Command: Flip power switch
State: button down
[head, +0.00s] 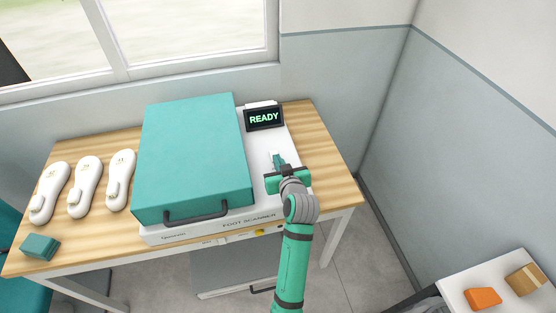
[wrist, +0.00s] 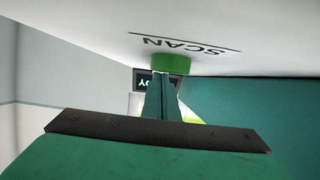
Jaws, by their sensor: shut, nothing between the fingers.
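The foot scanner (head: 160,237) stands on the wooden table with its teal lid (head: 195,150) closed. Its small dark display (head: 264,118) is lit and reads READY. My gripper (head: 278,158) is over the white panel right of the lid. In the wrist view its fingers (wrist: 158,80) are together and empty, with their tips at a green round button (wrist: 172,64) beside the word SCAN. I cannot tell whether they touch it. I cannot make out a power switch for certain; a small yellow part (head: 259,233) shows at the scanner's front, below its name.
Several white insole-like pieces (head: 85,187) lie left of the scanner, with a teal block (head: 39,246) at the table's front left. A side table (head: 470,285) at lower right holds an orange block (head: 483,298) and a brown box (head: 525,280). The wooden table's right end is clear.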

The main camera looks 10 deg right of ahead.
jog(key=shift+r, duration=0.1)
jog(key=shift+r, duration=0.7)
jog(key=shift+r, duration=0.1)
jog(key=shift+r, duration=0.35)
jog(key=r, duration=0.3)
jog(key=shift+s+d+r, duration=0.1)
jog(key=shift+s+r, duration=0.15)
jog(key=shift+s, duration=0.1)
jog(key=s, duration=0.8)
jog(key=shift+s+r, duration=0.2)
jog(key=shift+r, duration=0.1)
jog(key=shift+s+d+r, duration=0.1)
jog(key=shift+s, duration=0.6)
jog(key=shift+w, duration=0.1)
